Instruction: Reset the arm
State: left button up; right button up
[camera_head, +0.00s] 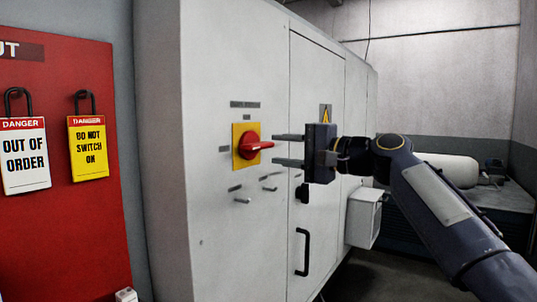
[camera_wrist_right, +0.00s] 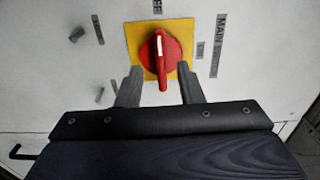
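My right gripper (camera_head: 289,149) reaches in from the right of the head view, its two fingers pointing left toward a red rotary switch (camera_head: 250,146) on a yellow plate (camera_head: 236,133). In the right wrist view the gripper (camera_wrist_right: 160,85) is open, with its fingers apart on either side of the lower part of the red switch handle (camera_wrist_right: 162,60). No contact between fingers and handle shows. The handle carries a white mark. My left gripper is in neither view.
The switch sits on a grey cabinet (camera_head: 215,80) with a door handle (camera_head: 302,252) and small knobs (camera_head: 243,200). A red board (camera_head: 80,230) at left holds an "Out of order" tag (camera_head: 24,155) and a "Do not switch on" tag (camera_head: 88,148) on padlocks. A grey box (camera_head: 362,217) juts out below my arm.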

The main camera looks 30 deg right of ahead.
jog(key=shift+v, duration=1.05)
